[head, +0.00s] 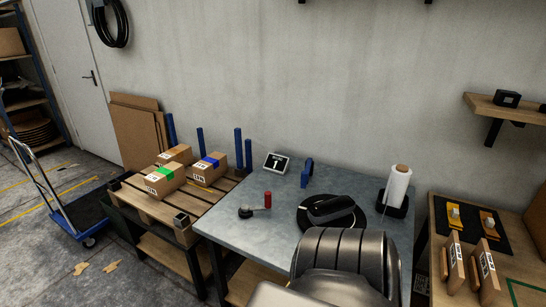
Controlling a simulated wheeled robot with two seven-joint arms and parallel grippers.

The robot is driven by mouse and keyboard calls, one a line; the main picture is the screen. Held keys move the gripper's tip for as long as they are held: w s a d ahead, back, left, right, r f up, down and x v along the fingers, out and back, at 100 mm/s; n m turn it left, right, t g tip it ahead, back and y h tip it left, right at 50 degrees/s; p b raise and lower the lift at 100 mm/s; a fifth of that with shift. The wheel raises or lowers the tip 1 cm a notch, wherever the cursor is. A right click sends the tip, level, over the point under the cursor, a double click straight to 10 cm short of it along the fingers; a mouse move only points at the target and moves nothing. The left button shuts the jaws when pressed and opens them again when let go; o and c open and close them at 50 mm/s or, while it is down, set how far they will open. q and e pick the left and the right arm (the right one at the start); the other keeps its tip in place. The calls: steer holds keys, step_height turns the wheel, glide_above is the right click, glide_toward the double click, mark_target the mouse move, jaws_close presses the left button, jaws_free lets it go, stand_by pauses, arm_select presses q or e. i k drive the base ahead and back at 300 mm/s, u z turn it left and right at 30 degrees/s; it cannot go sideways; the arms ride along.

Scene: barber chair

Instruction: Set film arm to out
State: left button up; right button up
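A small lever with a dark base (246,211) and an upright red handle (267,200) sits on the left part of the grey worktable. A white film roll (398,186) stands upright on a black base at the table's right, with a thin rod beside it. No label shows which of these is the film arm. A round black disc (308,222) lies between them. My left gripper is out of view.
A small white display (277,163) and a blue bracket (306,173) stand at the back of the grey worktable (226,230). A wooden pallet (201,195) with several boxes is at left. Another bench (438,262) is at right. The table's left front is clear.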

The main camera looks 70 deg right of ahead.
mark_target(305, 175)
steer(key=z, duration=2.15)
